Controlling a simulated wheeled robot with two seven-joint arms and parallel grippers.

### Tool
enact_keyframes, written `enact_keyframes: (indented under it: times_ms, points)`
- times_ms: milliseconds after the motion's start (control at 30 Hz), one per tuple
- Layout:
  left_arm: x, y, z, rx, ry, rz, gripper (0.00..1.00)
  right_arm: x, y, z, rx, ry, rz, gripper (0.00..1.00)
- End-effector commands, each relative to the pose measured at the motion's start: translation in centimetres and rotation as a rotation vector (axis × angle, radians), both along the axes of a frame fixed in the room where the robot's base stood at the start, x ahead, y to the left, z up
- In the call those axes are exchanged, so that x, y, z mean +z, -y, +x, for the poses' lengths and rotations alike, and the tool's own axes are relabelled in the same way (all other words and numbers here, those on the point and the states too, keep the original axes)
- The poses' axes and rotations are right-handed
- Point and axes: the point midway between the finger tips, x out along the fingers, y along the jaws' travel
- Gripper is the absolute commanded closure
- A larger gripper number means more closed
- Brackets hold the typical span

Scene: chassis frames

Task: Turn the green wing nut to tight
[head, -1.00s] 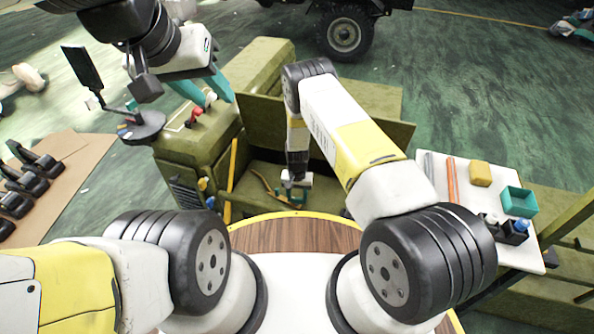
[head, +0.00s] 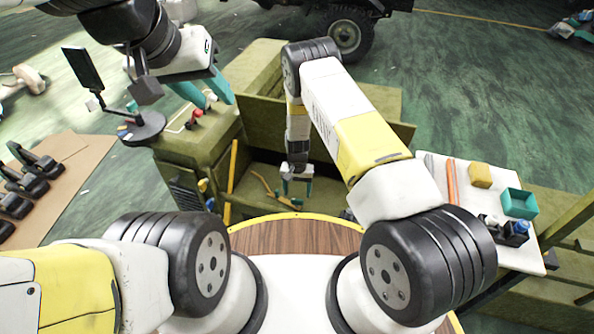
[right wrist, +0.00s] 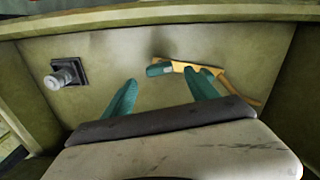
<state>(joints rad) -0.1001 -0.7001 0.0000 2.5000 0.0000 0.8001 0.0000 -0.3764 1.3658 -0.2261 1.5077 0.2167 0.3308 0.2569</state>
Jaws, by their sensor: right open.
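No wing nut can be made out for certain. In the right wrist view a short teal-green piece (right wrist: 160,69) sits at one end of a bent orange-yellow part (right wrist: 190,68) in the olive box; I cannot tell if it is the wing nut. My right gripper (head: 297,190) is open and empty above the box floor. Its teal fingers are spread in the right wrist view (right wrist: 165,80), with the teal-green piece seen between them. My left gripper (head: 217,102) has its fingers apart over the olive cabinet at left, near a red part (head: 195,117).
A grey knob on a black plate (right wrist: 66,74) is on the box surface. The box walls (head: 340,125) surround my right gripper. A white side table (head: 437,185) at right holds rods, a yellow block and a teal tray (head: 519,203).

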Motion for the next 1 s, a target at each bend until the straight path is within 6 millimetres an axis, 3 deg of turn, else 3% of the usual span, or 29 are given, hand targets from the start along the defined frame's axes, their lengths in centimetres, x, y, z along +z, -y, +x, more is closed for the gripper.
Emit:
enact_keyframes:
  times_ms: [100,233,767,867,967,1000]
  points:
    - [0.0,0.0,0.0,0.000,0.000,0.000,0.62,1.8,-0.1,0.1,0.000,0.002,0.001,0.33]
    - [0.0,0.0,0.0,0.000,0.000,0.000,0.62,2.8,0.0,0.0,0.000,0.001,0.000,0.33]
    - [0.0,0.0,0.0,0.000,0.000,0.000,0.62,3.2,0.0,0.0,0.000,0.001,0.001,0.33]
    - [0.0,0.0,0.0,0.000,0.000,0.000,0.62,4.8,0.0,0.6,-0.003,0.011,0.012,0.33]
    - [0.0,0.0,0.0,0.000,0.000,0.000,0.62,8.8,0.2,1.7,-0.008,0.031,0.036,0.33]
    - [0.0,0.0,0.0,0.000,0.000,0.000,0.62,10.9,0.4,2.1,-0.009,0.041,0.048,0.33]
